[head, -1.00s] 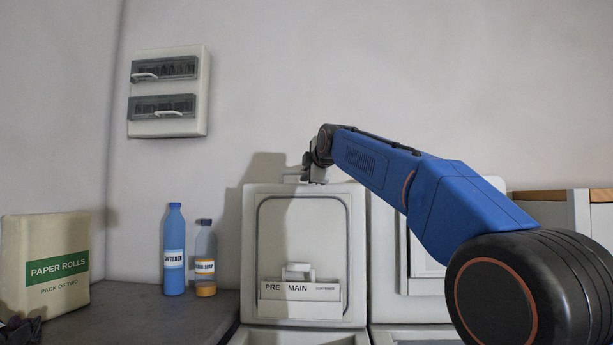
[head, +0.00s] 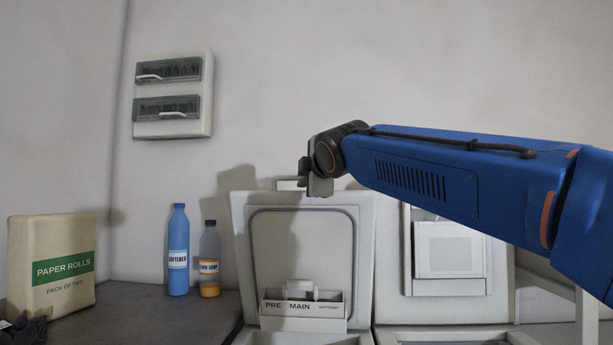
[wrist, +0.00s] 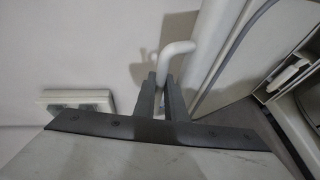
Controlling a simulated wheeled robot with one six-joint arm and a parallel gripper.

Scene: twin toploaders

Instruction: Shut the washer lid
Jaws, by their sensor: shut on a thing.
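The washer lid (head: 362,250) stands raised, leaning a little forward, on the left machine in the head view. Its inner face shows a grey seal and a dispenser (head: 303,306) marked PRE and MAIN. A pale bar handle (head: 286,182) sticks up at the lid's top edge. My gripper (head: 305,182) is at that top edge, its fingers partly hidden by the wrist. In the wrist view my gripper's dark fingers (wrist: 163,98) are shut on the bent white handle (wrist: 174,52).
A second machine's raised lid (head: 447,250) stands to the right, partly behind my arm. A softener bottle (head: 178,262), a smaller soap bottle (head: 209,268) and a paper rolls pack (head: 52,268) stand on the counter (head: 150,318) at left. A fuse box (head: 174,94) hangs on the wall.

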